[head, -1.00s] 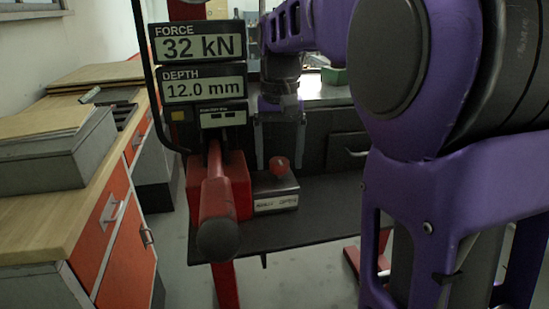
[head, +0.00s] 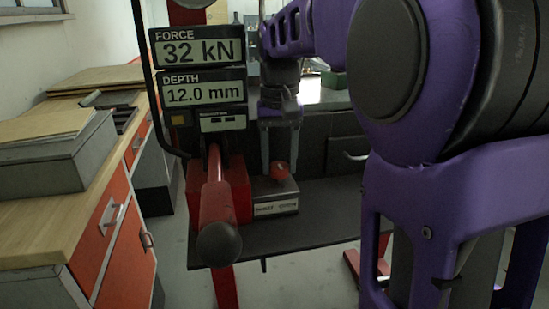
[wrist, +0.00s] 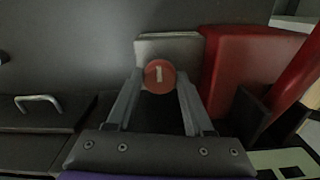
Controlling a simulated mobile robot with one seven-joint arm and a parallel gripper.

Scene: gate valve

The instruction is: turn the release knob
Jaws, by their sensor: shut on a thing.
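The release knob (head: 280,173) is a round red knob on top of a grey box (head: 276,208) with a label on its front. In the wrist view the knob (wrist: 159,76) faces me with a short white mark that stands nearly upright. My gripper (head: 280,164) comes down from above, with one finger on each side of the knob. In the wrist view my gripper (wrist: 160,80) is shut on the knob, its fingertips at the knob's left and right sides. The knob's lower part is hard to see in the head view.
A red press body with a thick red lever (head: 217,200) stands left of the box. Above it, displays read FORCE 32 kN (head: 198,47) and DEPTH 12.0 mm (head: 203,93). A dark bench (head: 320,215) has free room to the right. A wooden worktop stands far left.

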